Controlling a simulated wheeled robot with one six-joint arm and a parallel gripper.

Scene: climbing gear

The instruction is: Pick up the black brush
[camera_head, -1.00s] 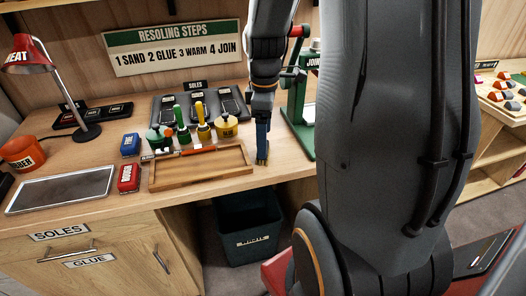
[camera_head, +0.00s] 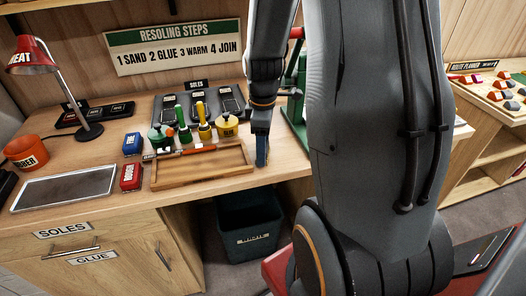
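I cannot make out a black brush in this view. My gripper (camera_head: 262,160) points down at the right end of the wooden tray (camera_head: 205,179), with its blue fingers low over or at the bench top. The fingers show from the side, so the gap between them and anything in it cannot be seen. A tool with an orange part (camera_head: 198,149) lies along the back edge of the tray. Behind it, a green handle (camera_head: 182,118) and a yellow handle (camera_head: 203,118) stand upright among small pots. My arm hides part of the bench at the right.
A green pot (camera_head: 160,136) and a yellow pot (camera_head: 227,125) stand near the handles. Blue (camera_head: 131,144) and red (camera_head: 130,177) blocks lie left of the tray. A green press (camera_head: 296,105) stands behind my arm. A lamp (camera_head: 58,80) and dark plate (camera_head: 65,188) are at the left.

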